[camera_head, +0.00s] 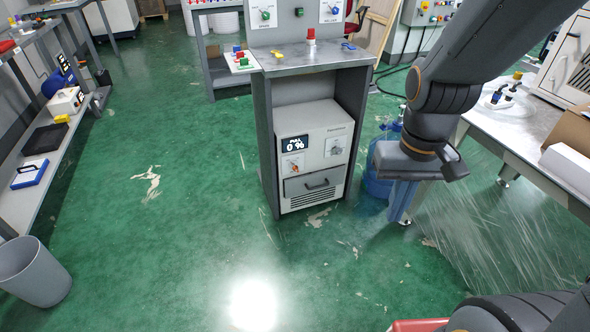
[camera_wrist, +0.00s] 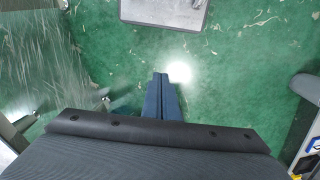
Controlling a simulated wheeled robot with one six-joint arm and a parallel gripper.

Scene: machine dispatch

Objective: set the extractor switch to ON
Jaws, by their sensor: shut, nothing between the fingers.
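An upright grey panel at the top centre of the head view carries two white switch plates. The left plate has a green knob (camera_head: 265,14) and the right plate has a blue knob (camera_head: 333,10). Their labels are too small to read, so I cannot tell which, if either, is the extractor switch. My gripper (camera_head: 401,215) hangs with its blue fingers pointing down, right of the cabinet and well away from the knobs. In the wrist view my gripper (camera_wrist: 161,77) has its fingers together and empty, above green floor; no switch shows there.
The cabinet's grey top (camera_head: 310,62) holds a red-capped item and small yellow and blue pieces. A white unit (camera_head: 316,155) sits inside. A table (camera_head: 515,125) stands right, shelves (camera_head: 40,130) left, and a bin (camera_head: 33,272) front left. The floor between is clear.

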